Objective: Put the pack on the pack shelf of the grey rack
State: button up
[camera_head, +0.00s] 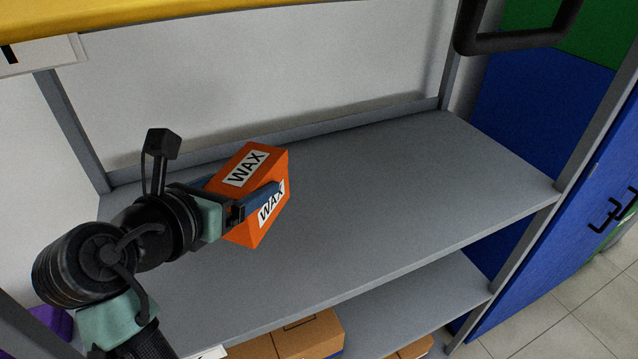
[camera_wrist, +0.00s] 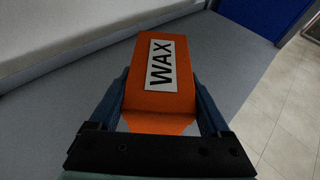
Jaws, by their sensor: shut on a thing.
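The pack is an orange box with white WAX labels (camera_head: 262,168). My gripper (camera_head: 244,193) is shut on it, with one blue finger along its near side and the other mostly hidden behind it. In the wrist view the pack (camera_wrist: 150,98) sits between both fingers. The grey rack has a wide, bare grey shelf (camera_head: 400,200). The pack is over the left part of this shelf. I cannot tell whether its underside touches the shelf.
A yellow shelf edge (camera_head: 200,18) with a white label is above. Grey posts (camera_head: 70,130) stand at the sides. Cardboard boxes (camera_head: 305,335) lie on a lower shelf. A blue cabinet door (camera_head: 590,190) is at the right. The shelf's middle and right are clear.

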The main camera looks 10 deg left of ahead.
jog(key=shift+w+f, duration=0.1)
jog(key=f, duration=0.6)
jog(key=f+p, duration=0.1)
jog(key=f, duration=0.2)
jog(key=shift+s+d+f, duration=0.1)
jog(key=shift+s+f, duration=0.2)
jog(key=shift+s, duration=0.1)
jog(key=o, duration=1.4)
jog(key=shift+s, duration=0.15)
jog(key=b+v, duration=0.1)
jog(key=v, duration=1.1)
jog(key=shift+r, duration=0.1)
